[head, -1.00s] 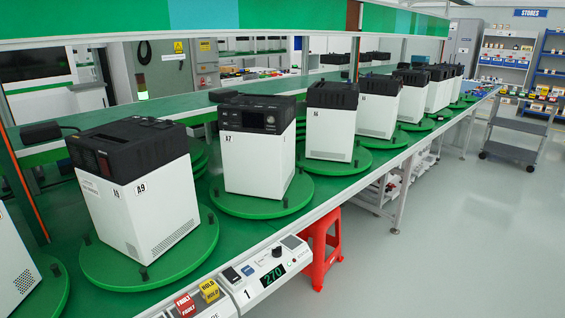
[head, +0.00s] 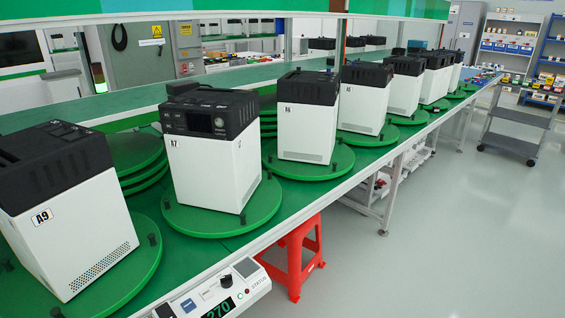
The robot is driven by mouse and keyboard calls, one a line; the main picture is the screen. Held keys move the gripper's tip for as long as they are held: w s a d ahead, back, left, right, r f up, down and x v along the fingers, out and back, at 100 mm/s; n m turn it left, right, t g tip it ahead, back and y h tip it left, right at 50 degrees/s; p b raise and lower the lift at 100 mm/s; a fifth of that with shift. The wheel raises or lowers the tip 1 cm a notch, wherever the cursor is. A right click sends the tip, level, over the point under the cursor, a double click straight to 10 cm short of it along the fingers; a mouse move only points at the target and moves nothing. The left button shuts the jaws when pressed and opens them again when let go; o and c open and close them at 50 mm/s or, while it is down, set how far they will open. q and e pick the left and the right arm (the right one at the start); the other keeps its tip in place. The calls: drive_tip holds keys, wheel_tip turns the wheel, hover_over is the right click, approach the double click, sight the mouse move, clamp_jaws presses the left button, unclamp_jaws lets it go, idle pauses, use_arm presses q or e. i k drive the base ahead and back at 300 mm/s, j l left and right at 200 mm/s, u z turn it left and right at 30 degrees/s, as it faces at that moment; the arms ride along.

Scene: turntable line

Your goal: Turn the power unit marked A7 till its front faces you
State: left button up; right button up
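The power unit marked A7 (head: 200,172) stands upright on a round green turntable (head: 222,226) left of the middle of the head view. It has a white body and a black top section. A dark display and knobs (head: 200,122) show on the black part of its larger visible face, above the A7 label. That face points toward me and somewhat to the left. Neither of my grippers is in view.
Unit A9 (head: 75,225) stands on its turntable (head: 148,262) at the near left. Several similar units, the nearest (head: 305,130), line the bench to the right. A control box (head: 218,295) is on the bench's front edge. A red stool (head: 298,262) stands below.

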sight(266, 200)
drive_tip(key=i+l+u, duration=0.45)
drive_tip(key=l+u, duration=0.15)
drive_tip(key=i+l+u, duration=0.3)
drive_tip(key=k+u, duration=0.1)
drive_tip(key=u, duration=0.35)
